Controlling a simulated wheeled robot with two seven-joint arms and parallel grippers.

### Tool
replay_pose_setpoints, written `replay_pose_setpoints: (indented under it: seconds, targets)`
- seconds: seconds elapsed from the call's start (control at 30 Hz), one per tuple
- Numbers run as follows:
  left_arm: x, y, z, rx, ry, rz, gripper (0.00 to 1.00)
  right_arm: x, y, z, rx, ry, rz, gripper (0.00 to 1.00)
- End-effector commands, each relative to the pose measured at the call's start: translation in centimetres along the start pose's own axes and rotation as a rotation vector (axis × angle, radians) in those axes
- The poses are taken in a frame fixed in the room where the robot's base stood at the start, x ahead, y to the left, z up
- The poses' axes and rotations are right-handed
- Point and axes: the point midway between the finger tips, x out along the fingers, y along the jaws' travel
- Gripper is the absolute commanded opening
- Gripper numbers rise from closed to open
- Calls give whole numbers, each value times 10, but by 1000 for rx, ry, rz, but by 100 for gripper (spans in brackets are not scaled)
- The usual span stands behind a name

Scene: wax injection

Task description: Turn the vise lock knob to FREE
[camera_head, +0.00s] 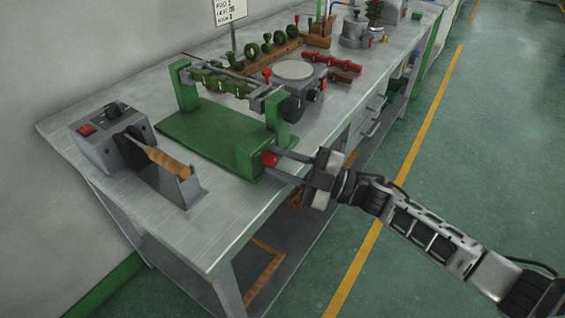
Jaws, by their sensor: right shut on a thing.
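The red vise lock knob (269,159) sits on the front right face of the green vise base (215,140), near the table's front edge. My right gripper (281,164) reaches in from the right and is shut on the knob, with its fingers on either side of it. The fingers partly cover the knob, and I cannot read any lock or FREE marking. My left gripper is not in the picture.
A grey box with a red switch (86,129) and a wooden-handled tool (168,160) stand at the table's left end. Green wax pieces, red clamps (331,62) and a metal pot (356,32) lie further back. The floor at right is clear.

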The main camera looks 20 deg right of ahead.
Motion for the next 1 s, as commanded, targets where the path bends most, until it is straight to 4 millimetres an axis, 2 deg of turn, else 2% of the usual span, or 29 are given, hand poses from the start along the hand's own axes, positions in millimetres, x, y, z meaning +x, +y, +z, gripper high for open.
replay_pose_setpoints:
  seconds: [0.5, 1.0]
  targets:
    - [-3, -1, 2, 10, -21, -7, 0, 0, 3, -2, -377, -19, -155, 4]
    - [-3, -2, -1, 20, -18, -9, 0, 0, 2, -1, -492, -25, -202, 4]
